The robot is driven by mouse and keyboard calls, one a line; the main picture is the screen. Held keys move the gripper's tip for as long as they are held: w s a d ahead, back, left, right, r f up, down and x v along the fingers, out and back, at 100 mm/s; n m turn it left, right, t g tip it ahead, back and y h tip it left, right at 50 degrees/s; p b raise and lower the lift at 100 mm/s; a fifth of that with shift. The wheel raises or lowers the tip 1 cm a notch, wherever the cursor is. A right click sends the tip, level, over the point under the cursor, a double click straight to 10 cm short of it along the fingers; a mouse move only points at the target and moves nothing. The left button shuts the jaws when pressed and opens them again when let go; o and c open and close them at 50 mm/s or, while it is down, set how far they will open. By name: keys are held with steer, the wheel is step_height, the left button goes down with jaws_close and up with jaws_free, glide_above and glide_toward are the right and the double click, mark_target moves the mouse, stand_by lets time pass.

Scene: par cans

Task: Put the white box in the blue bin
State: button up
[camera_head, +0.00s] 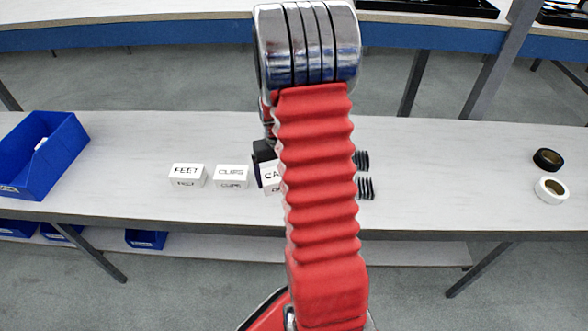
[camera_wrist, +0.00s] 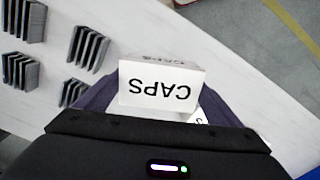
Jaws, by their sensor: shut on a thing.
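A white box labelled CAPS (camera_wrist: 160,84) sits between the dark fingers of my gripper (camera_wrist: 158,92), which is shut on it. In the head view the CAPS box (camera_head: 270,177) is partly hidden behind my red arm, over or on the white table. I cannot tell if it is lifted. Two more white boxes, one labelled FEET (camera_head: 187,175) and one apparently CLIPS (camera_head: 232,176), stand to its left. The blue bin (camera_head: 66,158) is at the table's far left, with something white inside.
Small dark stacked parts (camera_head: 366,188) lie right of my arm, and several show in the wrist view (camera_wrist: 88,47). A black tape roll (camera_head: 548,159) and a white tape roll (camera_head: 551,190) lie far right. The table (camera_head: 130,155) is clear between the bin and FEET.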

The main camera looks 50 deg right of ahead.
steer(key=w+a+f, duration=0.1)
steer(key=w+a, duration=0.1)
steer(key=a, duration=0.2)
steer(key=w+a+f+n, duration=0.1)
steer(key=w+a, duration=0.2)
steer(key=a, duration=0.1)
steer(key=w+a+f+n, duration=0.1)
steer(key=w+a, duration=0.1)
steer(key=a, duration=0.3)
steer(key=shift+w+a, duration=0.1)
steer(key=shift+w, duration=0.1)
steer(key=w+a+f+n, duration=0.1)
steer(key=a, duration=0.7)
steer(key=w+a+f+n, duration=0.1)
steer(key=a+n, duration=0.1)
steer(key=a, duration=0.6)
steer(key=shift+w+f+n, duration=0.15)
steer(key=shift+f+n, duration=0.15)
steer(key=shift+f, duration=0.05)
